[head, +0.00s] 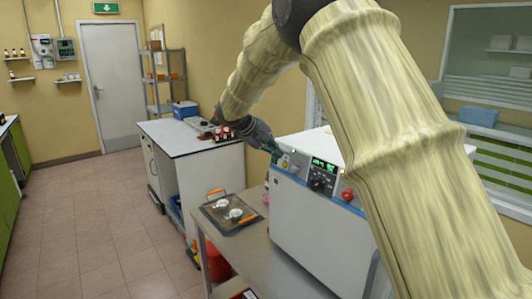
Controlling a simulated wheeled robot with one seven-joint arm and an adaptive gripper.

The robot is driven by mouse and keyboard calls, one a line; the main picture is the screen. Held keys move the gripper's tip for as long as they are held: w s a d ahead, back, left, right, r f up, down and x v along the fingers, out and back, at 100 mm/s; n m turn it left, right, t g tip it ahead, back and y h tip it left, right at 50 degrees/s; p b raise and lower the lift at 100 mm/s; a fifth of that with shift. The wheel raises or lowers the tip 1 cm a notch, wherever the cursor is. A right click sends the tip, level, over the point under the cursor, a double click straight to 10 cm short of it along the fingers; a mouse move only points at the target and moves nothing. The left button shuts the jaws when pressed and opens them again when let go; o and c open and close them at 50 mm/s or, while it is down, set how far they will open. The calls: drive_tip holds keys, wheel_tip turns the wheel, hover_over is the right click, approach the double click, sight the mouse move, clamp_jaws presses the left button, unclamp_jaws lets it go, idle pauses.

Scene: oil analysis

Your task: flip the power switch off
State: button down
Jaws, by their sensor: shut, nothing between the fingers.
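A white box-shaped instrument (312,235) stands on a bench at the right centre. Its front panel has a green lit display (323,164), a black knob (318,184) and a red button (347,195). A small yellowish control (284,161) sits at the panel's left end; I cannot tell whether it is the power switch or which way it is set. My gripper (274,153) is shut and empty, with its tips close to that left end. I cannot tell whether they touch the panel. My arm hides part of the instrument's top and right side.
A white-topped cabinet (163,133) with small items stands behind. Red containers (216,265) are below the bench. The tiled floor at left is clear.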

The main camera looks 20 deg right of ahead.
drive_tip(key=w+f, duration=0.2)
drive_tip(key=w, duration=0.1)
drive_tip(key=w+f, duration=0.1)
drive_tip(key=w, duration=0.1)
drive_tip(key=shift+w+a+f, duration=0.15)
drive_tip(key=shift+a+f, duration=0.1)
drive_tip(key=shift+a, duration=0.05)
drive_tip(key=p, duration=0.1)
approach(272, 159)
drive_tip(key=s, duration=0.3)
drive_tip(key=a+r+b, duration=0.2)
drive_tip(key=a+r, duration=0.1)
drive_tip(key=r, duration=0.5)
drive_tip(key=shift+s+a+r+b, duration=0.2)
drive_tip(key=shift+s+b, duration=0.15)
